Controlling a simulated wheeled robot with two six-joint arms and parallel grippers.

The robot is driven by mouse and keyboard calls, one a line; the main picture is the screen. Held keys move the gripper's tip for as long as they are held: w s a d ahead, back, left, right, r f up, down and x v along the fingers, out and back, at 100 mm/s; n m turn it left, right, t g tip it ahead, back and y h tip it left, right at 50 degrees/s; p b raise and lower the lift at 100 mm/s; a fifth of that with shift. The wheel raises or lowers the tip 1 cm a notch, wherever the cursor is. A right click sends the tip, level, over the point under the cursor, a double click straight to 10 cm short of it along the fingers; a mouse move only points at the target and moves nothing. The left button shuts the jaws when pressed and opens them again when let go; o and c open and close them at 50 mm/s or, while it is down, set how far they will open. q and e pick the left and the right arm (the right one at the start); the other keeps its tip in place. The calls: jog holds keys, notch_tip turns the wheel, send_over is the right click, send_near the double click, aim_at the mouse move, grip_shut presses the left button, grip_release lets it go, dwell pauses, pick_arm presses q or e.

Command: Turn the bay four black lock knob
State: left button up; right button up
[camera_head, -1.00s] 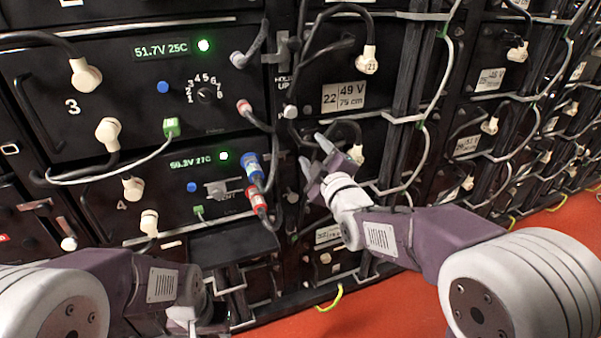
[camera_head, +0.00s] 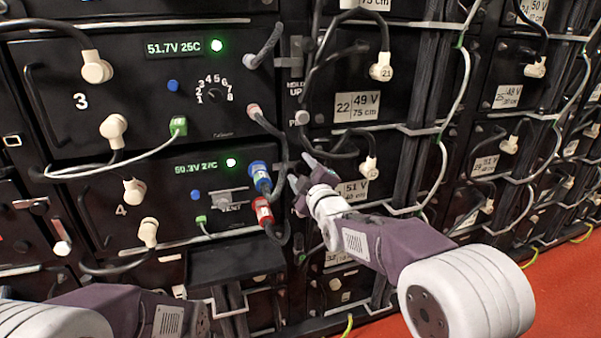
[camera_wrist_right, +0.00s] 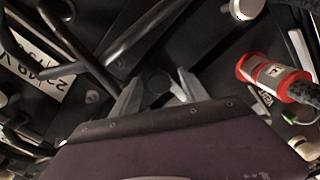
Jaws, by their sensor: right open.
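Bay four (camera_head: 165,178) is the black module marked 4, with a green display, a blue button, and blue and red plugs on its right side. My right gripper (camera_head: 300,172) is just right of these plugs, fingers pointing at the rack. In the right wrist view the gripper (camera_wrist_right: 158,90) is open, and a dark round knob (camera_wrist_right: 155,80) shows between and beyond its fingers, apparently the black lock knob. I cannot tell whether the fingers touch it. In the head view I cannot make the knob out behind the gripper. My left arm shows at lower left; its fingers are out of view.
The blue plug (camera_head: 260,177) and red plug (camera_head: 263,212) with its black cable are close left of my right gripper. The red plug (camera_wrist_right: 270,72) also shows in the wrist view. Black cables hang above the gripper. A dark shelf (camera_head: 235,265) juts out below bay four.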

jog(key=shift+w+a, duration=0.15)
jog(key=shift+w, duration=0.3)
grip_shut()
jog(key=m, duration=0.4)
jog(key=shift+m, duration=0.3)
jog(key=m, duration=0.4)
jog(key=shift+r+b, duration=0.1)
jog(key=shift+b, duration=0.25)
jog(key=m, duration=0.5)
jog(key=shift+m, duration=2.1)
